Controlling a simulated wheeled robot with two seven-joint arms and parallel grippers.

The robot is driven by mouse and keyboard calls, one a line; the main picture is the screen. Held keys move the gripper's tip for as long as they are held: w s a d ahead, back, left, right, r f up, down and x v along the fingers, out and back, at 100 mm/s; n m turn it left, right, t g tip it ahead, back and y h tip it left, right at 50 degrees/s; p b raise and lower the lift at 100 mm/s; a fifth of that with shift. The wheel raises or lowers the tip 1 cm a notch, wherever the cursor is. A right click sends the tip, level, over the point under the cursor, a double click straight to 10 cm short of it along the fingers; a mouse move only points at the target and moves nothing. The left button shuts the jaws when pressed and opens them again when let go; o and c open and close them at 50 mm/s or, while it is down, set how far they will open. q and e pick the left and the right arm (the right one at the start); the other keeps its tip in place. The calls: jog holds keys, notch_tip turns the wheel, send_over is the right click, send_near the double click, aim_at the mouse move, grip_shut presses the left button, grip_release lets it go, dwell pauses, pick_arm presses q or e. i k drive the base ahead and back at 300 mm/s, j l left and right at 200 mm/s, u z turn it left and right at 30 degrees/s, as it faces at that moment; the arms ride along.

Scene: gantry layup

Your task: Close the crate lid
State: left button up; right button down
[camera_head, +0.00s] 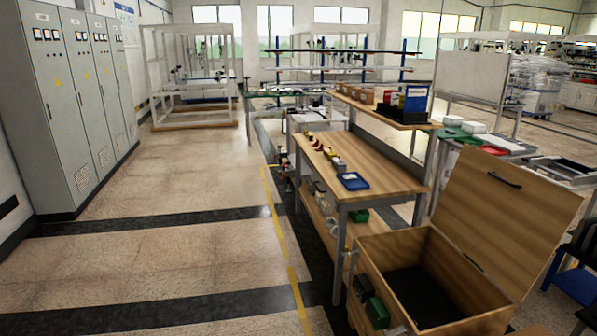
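A wooden crate (391,261) stands at the lower right, with a dark floor inside it. Its lid (505,215) is open and leans up and back to the right, hinged along the crate's right side. A dark handle (504,180) sits near the lid's top edge. Neither of my grippers shows in the head view.
A wooden workbench (385,179) with a blue tray (353,181) and small parts stands just behind the crate. Grey cabinets (75,100) line the left wall. The floor (170,230) between the cabinets and the bench is clear, with a yellow line (283,243) along it.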

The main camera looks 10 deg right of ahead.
aim_at(509, 219)
jog(key=i+z, duration=0.1)
jog(key=i, duration=0.75)
jog(key=i+j+z, duration=0.1)
jog(key=i, duration=0.7)
